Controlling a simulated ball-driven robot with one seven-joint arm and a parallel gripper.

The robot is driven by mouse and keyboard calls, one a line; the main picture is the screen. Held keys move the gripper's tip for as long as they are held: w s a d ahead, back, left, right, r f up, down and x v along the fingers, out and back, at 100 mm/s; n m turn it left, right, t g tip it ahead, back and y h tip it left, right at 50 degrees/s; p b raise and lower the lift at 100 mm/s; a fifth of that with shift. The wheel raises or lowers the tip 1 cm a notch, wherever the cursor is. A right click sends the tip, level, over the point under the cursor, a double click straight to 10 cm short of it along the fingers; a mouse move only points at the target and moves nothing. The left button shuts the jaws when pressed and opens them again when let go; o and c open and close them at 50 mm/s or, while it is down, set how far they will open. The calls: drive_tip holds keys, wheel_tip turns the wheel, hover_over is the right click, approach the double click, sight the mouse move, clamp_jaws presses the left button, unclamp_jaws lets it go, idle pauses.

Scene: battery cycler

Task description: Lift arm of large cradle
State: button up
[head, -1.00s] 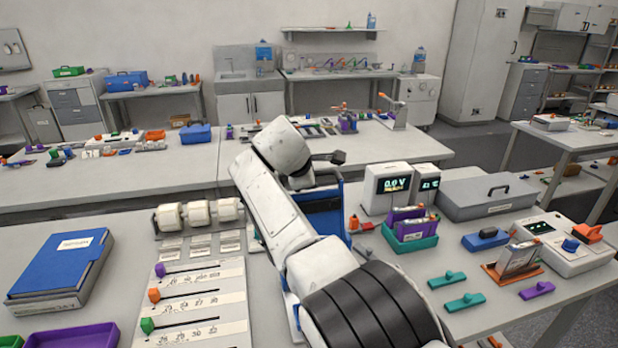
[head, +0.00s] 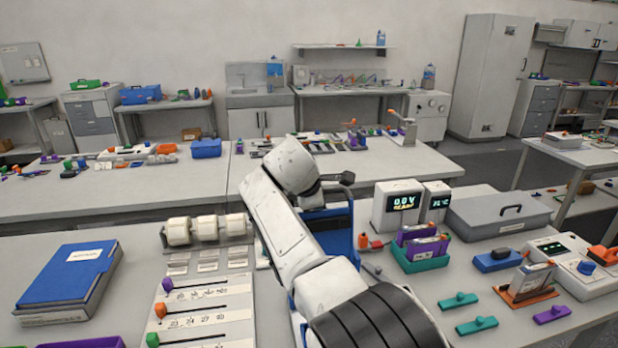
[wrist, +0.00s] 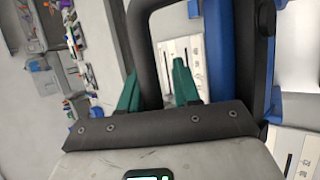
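The large cradle appears to be the blue frame (head: 342,242) on the near bench, partly hidden behind my arm in the head view. In the wrist view its blue side (wrist: 218,50) stands at the right, beside a black upright. A dark, bent bar (wrist: 146,45), apparently its arm, runs down between the teal fingers. My gripper (wrist: 157,90) is open, one finger on each side of the bar. A gap shows between the bar and the right finger; whether the left finger touches it I cannot tell. In the head view my arm hides the fingers.
White rolls (head: 207,229) and a slider panel (head: 200,310) lie left of my arm. A display box (head: 402,205), a teal tray of purple packs (head: 420,262) and a grey case (head: 498,212) stand right. Bench left of the slider panel holds a blue binder (head: 70,275).

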drive_tip(key=a+r+p, duration=0.4)
drive_tip(key=r+p, duration=0.1)
drive_tip(key=r, duration=0.6)
drive_tip(key=shift+s+a+r+p, duration=0.15)
drive_tip(key=shift+s+a+p, duration=0.1)
drive_tip(key=shift+a+p, duration=0.15)
idle(0.5)
idle(0.5)
